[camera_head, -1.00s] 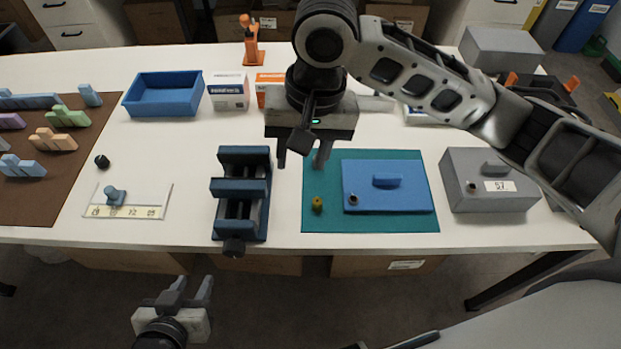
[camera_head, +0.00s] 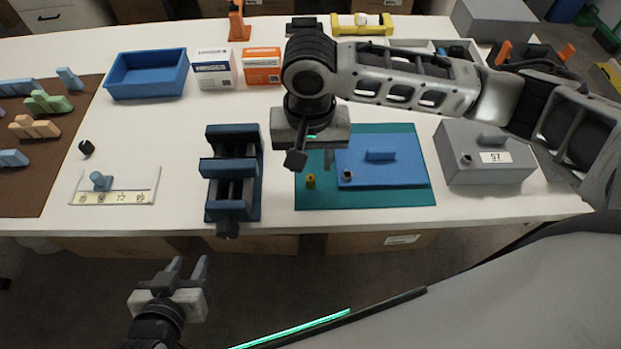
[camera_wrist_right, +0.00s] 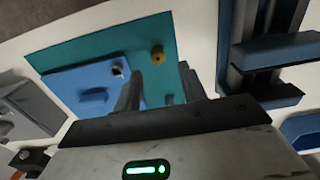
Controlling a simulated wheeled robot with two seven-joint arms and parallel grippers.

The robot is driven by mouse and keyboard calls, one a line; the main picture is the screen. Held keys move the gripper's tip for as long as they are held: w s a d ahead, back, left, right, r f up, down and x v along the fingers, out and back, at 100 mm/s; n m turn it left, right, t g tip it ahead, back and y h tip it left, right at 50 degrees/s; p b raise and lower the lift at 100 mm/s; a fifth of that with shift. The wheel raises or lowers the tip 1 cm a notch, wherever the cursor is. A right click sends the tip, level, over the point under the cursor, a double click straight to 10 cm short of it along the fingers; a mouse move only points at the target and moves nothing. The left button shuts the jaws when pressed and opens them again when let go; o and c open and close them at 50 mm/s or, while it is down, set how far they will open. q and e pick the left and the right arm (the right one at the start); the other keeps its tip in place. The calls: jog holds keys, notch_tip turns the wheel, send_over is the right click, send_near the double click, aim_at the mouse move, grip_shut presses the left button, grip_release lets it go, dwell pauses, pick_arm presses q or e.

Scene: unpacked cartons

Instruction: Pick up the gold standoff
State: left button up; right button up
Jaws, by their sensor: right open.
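The gold standoff (camera_head: 310,181) stands on the left part of the teal mat (camera_head: 400,199), left of the blue lidded block. It also shows in the right wrist view (camera_wrist_right: 157,53), beyond my fingertips and roughly between their lines. My right gripper (camera_wrist_right: 160,85) is open and empty, its two fingers apart. In the head view my right gripper (camera_head: 312,160) hangs above the mat's left part, with its fingers largely hidden behind its body. My left gripper (camera_head: 188,268) is open and empty in front of the table's near edge.
A blue plate with a handle (camera_head: 410,171) lies on the mat. A dark blue vise (camera_head: 232,170) stands left of the mat. A grey box (camera_head: 500,165) stands right of it. A blue bin (camera_head: 147,75) and small cartons stand behind. White table is clear between bin and vise.

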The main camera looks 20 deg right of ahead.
aim_at(310, 176)
jog(key=f, duration=0.4)
jog(key=shift+s+f, duration=0.15)
jog(key=shift+s, duration=0.05)
grip_shut()
